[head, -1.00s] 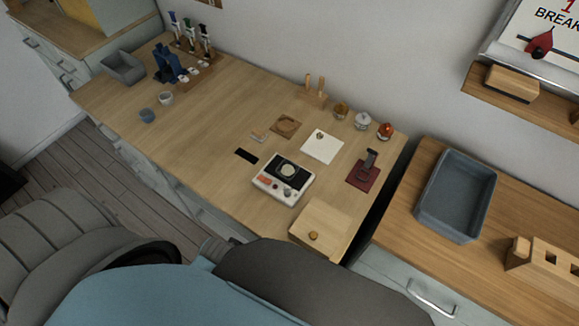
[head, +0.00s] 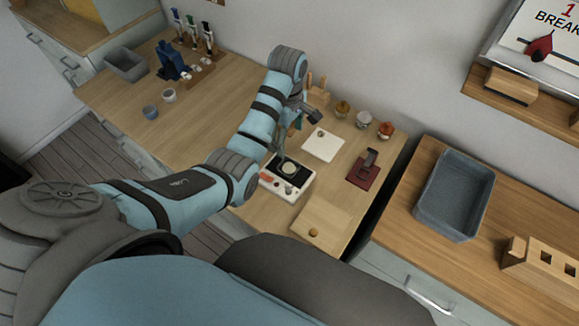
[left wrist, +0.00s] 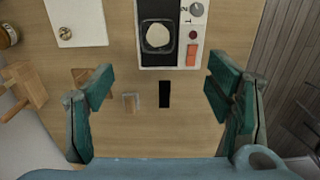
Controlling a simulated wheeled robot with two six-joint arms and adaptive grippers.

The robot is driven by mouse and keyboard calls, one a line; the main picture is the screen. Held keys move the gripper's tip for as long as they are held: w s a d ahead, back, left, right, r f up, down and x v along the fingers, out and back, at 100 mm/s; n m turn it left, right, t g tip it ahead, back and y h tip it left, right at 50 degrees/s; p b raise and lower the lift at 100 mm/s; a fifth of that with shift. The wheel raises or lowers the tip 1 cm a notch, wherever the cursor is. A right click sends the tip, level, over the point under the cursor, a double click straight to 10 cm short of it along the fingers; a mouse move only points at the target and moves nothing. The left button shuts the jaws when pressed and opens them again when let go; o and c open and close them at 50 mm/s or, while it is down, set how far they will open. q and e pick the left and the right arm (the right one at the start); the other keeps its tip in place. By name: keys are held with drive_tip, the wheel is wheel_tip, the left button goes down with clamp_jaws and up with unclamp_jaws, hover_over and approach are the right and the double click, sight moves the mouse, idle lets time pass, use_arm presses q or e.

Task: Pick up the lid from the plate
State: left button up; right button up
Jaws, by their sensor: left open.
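The lid looks to be the pale rounded piece (left wrist: 159,35) on the black square plate (left wrist: 147,12) of a white device with a knob and a red button. In the head view the device (head: 298,191) stands near the table's front edge, partly behind my left arm, with the pale lid (head: 288,169) on top. My left gripper (left wrist: 160,85) is open and empty, its teal fingers spread wide. It is above the table on the wall side of the device, apart from the lid. In the head view the gripper (head: 288,130) is partly hidden. My right gripper is out of view.
A white square (head: 323,145) with a small knob lies beside the device. A black strip (left wrist: 165,93) and small wooden pieces (left wrist: 130,102) lie below the gripper. The table's left part is clearer.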

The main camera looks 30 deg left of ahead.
sight(290, 169)
use_arm(q)
drive_tip(key=f+b, duration=0.1)
drive_tip(key=f, duration=0.3)
drive_tip(key=f+b, duration=0.1)
drive_tip(key=f, duration=0.4)
drive_tip(key=f+b, duration=0.1)
drive_tip(key=f, duration=0.4)
drive_tip(key=shift+w+d, duration=0.15)
drive_tip(key=shift+d, duration=0.15)
drive_tip(key=shift+r, duration=0.1)
drive_tip(key=shift+c, duration=0.2)
drive_tip(key=c, duration=0.9)
drive_tip(key=shift+o, duration=0.2)
drive_tip(key=shift+r, duration=0.1)
